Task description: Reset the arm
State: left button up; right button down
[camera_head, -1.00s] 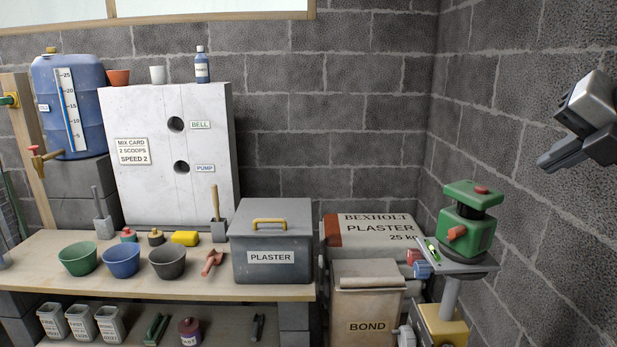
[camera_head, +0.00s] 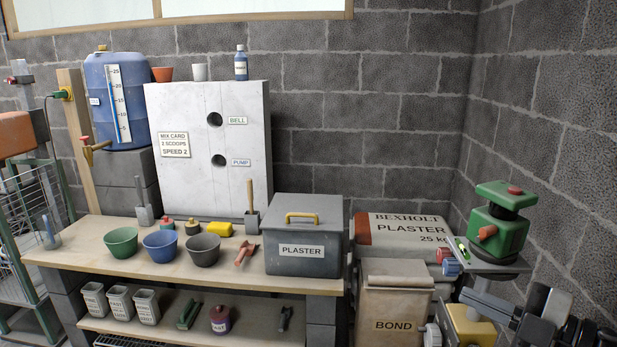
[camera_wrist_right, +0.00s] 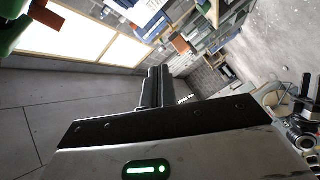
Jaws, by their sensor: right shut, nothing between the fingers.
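My right gripper (camera_head: 468,296) is at the lower right of the head view, in front of the grey stand that carries a green mixer. Its fingers point left and look closed with nothing in them. In the right wrist view the two dark fingers (camera_wrist_right: 152,90) lie side by side, pressed together and empty, beyond the housing with a lit green light. That view is tilted and looks across the room toward the bright window. My left gripper is in neither view.
The green mixer (camera_head: 497,228) and a BOND bag (camera_head: 394,313) stand close to my right gripper. A wooden bench (camera_head: 98,249) holds a grey PLASTER box (camera_head: 302,252) and several bowls. A wire rack (camera_head: 22,205) is at the far left. Brick wall closes off the right.

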notch_tip(320, 180, down, 11)
jog(key=s+m+t+h, duration=0.3)
jog(key=m+h, duration=0.2)
jog(key=m, duration=0.4)
jog(key=s+a+f+m+g+h, duration=0.1)
jog(key=s+a+f+m+g, duration=0.2)
jog(key=f, duration=0.5)
jog(key=s+a+f+m+g+h, duration=0.2)
jog(key=s+a+f+m, duration=0.3)
jog(key=s+a+f, duration=0.3)
jog(key=shift+s+f+m+g+h, duration=0.3)
jog(key=shift+s+f+g, duration=0.1)
jog(key=shift+s, duration=0.4)
jog(key=shift+a, duration=0.1)
